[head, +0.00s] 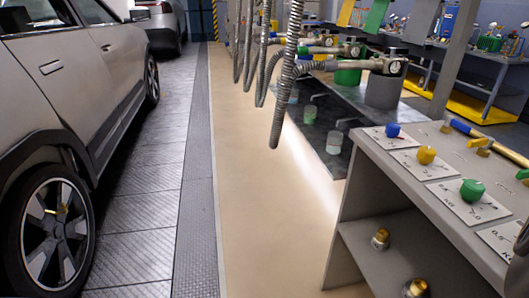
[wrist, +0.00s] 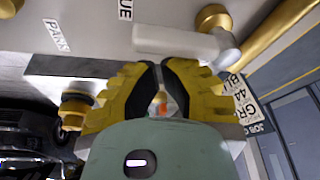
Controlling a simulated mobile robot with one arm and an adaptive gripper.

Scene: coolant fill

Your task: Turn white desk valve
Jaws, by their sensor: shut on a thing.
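The white valve handle (wrist: 175,42) is a pale bar near the top of the wrist view. Its right end joins a pale fitting by a brass-coloured pipe (wrist: 213,17). My gripper (wrist: 161,68) has yellow fingers with black pads, closed in toward each other at the handle's lower edge. It is shut on the handle, though the fingertips hide the exact contact. The desk (head: 395,200) stands at the right of the head view. I cannot make out the white valve or my gripper there.
Blue (head: 392,130), yellow (head: 426,155) and green (head: 473,190) knobs sit on white cards on the desk. Brass fittings (head: 380,240) stand on its lower shelf. Grey hoses (head: 285,85) hang ahead. A car (head: 70,110) is at left. The beige floor strip (head: 255,190) is clear.

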